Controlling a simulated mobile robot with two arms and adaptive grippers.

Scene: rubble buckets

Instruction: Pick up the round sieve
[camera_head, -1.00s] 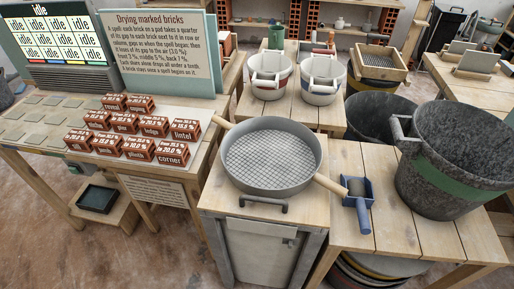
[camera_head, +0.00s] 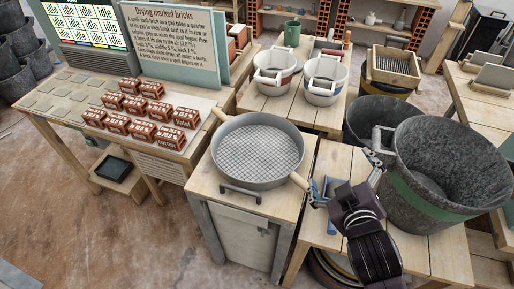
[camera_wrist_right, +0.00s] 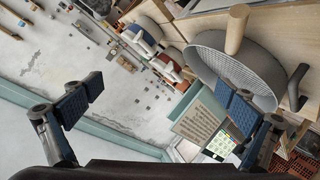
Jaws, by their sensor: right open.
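The round sieve (camera_head: 258,152) is a grey pan with a mesh bottom and two wooden handles, lying flat on a wooden-topped cabinet (camera_head: 205,180). One handle points to the back left, the other to the front right. My right gripper (camera_head: 345,178) is open and empty, just right of the front-right handle's end, in front of the blue scoop. In the right wrist view the sieve (camera_wrist_right: 232,62) and its wooden handle (camera_wrist_right: 236,30) lie beyond the spread fingers (camera_wrist_right: 162,105), toward the upper right. My left gripper is not in view.
A large dark bucket (camera_head: 450,165) with a green band stands right of my right gripper. The blue scoop (camera_head: 332,200) is partly hidden by it. Marked bricks (camera_head: 145,130) and a sign (camera_head: 160,40) stand left. Two white buckets (camera_head: 323,80) stand behind the sieve.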

